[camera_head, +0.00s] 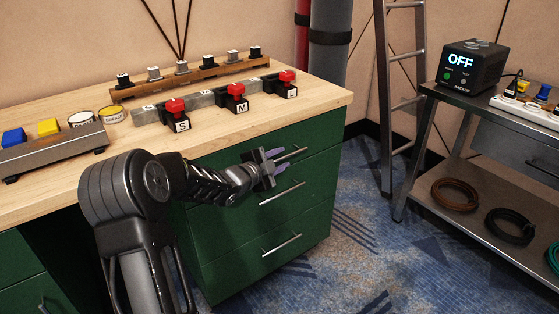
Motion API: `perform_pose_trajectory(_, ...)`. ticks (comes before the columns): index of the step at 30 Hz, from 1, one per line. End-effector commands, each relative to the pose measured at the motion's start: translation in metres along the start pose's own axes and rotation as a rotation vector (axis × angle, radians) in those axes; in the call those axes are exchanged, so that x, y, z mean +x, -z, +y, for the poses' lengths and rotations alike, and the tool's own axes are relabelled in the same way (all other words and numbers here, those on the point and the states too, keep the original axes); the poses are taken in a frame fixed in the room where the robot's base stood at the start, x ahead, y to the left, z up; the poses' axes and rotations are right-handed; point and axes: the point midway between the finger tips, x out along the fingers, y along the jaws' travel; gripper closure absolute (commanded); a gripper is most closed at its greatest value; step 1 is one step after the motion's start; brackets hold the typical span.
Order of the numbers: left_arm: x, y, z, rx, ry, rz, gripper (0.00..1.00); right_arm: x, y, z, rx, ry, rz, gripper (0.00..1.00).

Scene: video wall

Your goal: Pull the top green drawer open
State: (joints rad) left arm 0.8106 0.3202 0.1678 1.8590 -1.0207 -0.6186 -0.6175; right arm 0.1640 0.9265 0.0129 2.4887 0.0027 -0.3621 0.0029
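The green drawer unit (225,262) stands under the wooden worktop, with several drawer fronts stacked one above the other. The top green drawer (318,148) looks flush with the fronts below it. Its silver bar handle (293,155) shows to the right of my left gripper (269,165). The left gripper's two fingers are spread apart, one above and one below, at the left end of this handle. The gripper hides that end, and I cannot tell whether the fingers touch the handle. My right gripper is out of view.
The worktop (230,143) overhangs just above the gripper and carries red switches (236,92) near its edge. Lower drawer handles (282,193) sit below. Blue carpet (350,240) is clear to the right, before a metal shelf table (424,140) and a ladder (384,90).

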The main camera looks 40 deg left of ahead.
Motion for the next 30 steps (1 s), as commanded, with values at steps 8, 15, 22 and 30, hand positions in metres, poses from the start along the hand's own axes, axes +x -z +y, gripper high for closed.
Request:
perform_pose_trajectory(8, -0.0004, 0.0, -0.0001, 0.0, 0.0, 0.0, 0.84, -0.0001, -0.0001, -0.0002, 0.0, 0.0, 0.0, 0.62)
perform_pose_trajectory(15, -0.0005, 0.0, 0.0, 0.0, 0.0, 0.0, 1.0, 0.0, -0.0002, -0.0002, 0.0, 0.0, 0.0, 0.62)
perform_pose_trajectory(22, -0.0005, 0.0, 0.0001, 0.0, 0.0, 0.0, 1.0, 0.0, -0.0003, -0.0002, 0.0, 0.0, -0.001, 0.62)
perform_pose_trajectory(30, -0.0005, -0.0001, 0.0003, 0.0, 0.0, 0.0, 1.0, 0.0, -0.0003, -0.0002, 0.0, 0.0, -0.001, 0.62)
